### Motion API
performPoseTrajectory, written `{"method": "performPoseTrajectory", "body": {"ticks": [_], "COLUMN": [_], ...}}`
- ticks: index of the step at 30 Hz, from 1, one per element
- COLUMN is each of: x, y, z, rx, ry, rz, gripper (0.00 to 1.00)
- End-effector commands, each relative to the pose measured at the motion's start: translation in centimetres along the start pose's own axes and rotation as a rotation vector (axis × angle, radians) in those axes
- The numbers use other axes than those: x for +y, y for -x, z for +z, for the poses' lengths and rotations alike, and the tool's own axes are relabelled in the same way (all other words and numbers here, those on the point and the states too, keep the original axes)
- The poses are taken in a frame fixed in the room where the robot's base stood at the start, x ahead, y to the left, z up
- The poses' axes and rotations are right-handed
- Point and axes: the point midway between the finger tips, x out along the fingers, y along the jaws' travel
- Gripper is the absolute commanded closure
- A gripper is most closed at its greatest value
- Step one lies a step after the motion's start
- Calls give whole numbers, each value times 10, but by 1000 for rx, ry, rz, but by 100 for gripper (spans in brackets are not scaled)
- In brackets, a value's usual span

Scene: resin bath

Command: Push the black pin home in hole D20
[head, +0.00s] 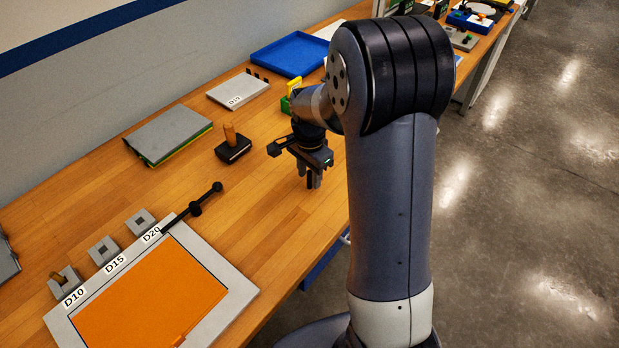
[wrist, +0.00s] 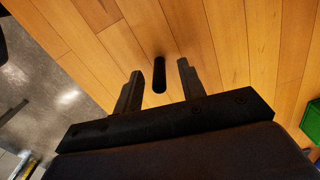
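The black pin (wrist: 159,78) stands between the two fingers of my gripper (wrist: 160,84) in the wrist view, with a gap on each side. In the head view my gripper (head: 310,180) points down over the wooden table, and the dark pin shows between its fingertips. Whether the pin touches the table is unclear. The grey block by label D20 (head: 140,222) is at the left, well away from my gripper, and shows a dark square hole. The similar D15 block (head: 104,250) also shows a dark hole. The D10 block (head: 65,282) has a brown peg in it.
A grey-framed orange panel (head: 150,298) lies at the front left, with a black knobbed rod (head: 194,208) at its far corner. A black block with a wooden knob (head: 232,147), a grey slab (head: 168,133) and a blue tray (head: 290,54) stand further back.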

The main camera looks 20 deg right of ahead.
Motion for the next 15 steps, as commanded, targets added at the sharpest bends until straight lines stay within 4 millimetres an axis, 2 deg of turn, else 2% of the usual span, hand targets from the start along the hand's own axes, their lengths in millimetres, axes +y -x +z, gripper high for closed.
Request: {"method": "performPoseTrajectory", "body": {"ticks": [4, 15], "x": [0, 0], "y": [0, 0], "z": [0, 0], "rx": [0, 0], "ry": [0, 0], "rz": [0, 0], "gripper": [63, 94]}}
